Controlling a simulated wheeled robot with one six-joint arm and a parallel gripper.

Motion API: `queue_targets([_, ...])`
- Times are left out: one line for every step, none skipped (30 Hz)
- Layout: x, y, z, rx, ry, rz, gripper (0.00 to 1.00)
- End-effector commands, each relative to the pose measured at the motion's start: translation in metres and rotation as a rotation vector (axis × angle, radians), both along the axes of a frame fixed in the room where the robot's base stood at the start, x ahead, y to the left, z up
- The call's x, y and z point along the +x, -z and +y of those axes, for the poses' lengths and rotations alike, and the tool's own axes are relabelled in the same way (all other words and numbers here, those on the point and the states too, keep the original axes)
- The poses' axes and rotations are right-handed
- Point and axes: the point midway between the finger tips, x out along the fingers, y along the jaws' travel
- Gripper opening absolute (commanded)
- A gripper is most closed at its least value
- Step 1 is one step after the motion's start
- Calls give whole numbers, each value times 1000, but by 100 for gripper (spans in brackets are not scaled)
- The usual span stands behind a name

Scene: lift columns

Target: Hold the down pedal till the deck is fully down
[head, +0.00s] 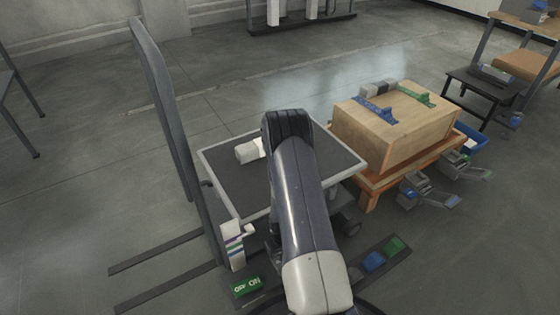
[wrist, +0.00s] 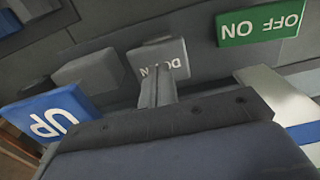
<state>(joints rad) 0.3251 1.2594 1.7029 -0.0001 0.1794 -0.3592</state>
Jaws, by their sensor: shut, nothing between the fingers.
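The grey down pedal (wrist: 165,57) is in the wrist view, with its "DOWN" lettering partly covered by my gripper's fingers. My gripper (wrist: 156,75) is shut, its tips at the front of that pedal; I cannot tell how far the pedal is pressed. In the head view my own arm hides the gripper and this pedal. The deck (head: 222,177), a dark platform with a pale rim, stands above the floor in the head view; its exact height is hard to judge. A white block (head: 247,152) lies on it, partly behind my arm.
A blue UP pedal (wrist: 48,115), a plain grey block (wrist: 90,72) and a green ON/OFF switch (wrist: 262,22) flank the down pedal. A tall dark mast (head: 165,90) rises left of the deck. A wooden box (head: 375,130) on an orange stand (head: 372,183) is at right.

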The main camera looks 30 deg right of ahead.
Motion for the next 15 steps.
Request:
queue_targets([0,3,0,0,0,0,0])
queue_targets([0,4,0,0,0,0,0])
queue_targets([0,5,0,0,0,0,0])
queue_targets([0,6,0,0,0,0,0])
queue_targets([0,7,0,0,0,0,0])
queue_targets([0,8,0,0,0,0,0])
queue_targets([0,9,0,0,0,0,0])
queue_targets([0,10,0,0,0,0,0])
queue_targets([0,11,0,0,0,0,0])
queue_targets([0,12,0,0,0,0,0])
queue_targets([0,13,0,0,0,0,0])
queue_targets([0,14,0,0,0,0,0])
queue_targets([0,15,0,0,0,0,0])
queue_targets([0,16,0,0,0,0,0])
queue_targets([0,17,0,0,0,0,0])
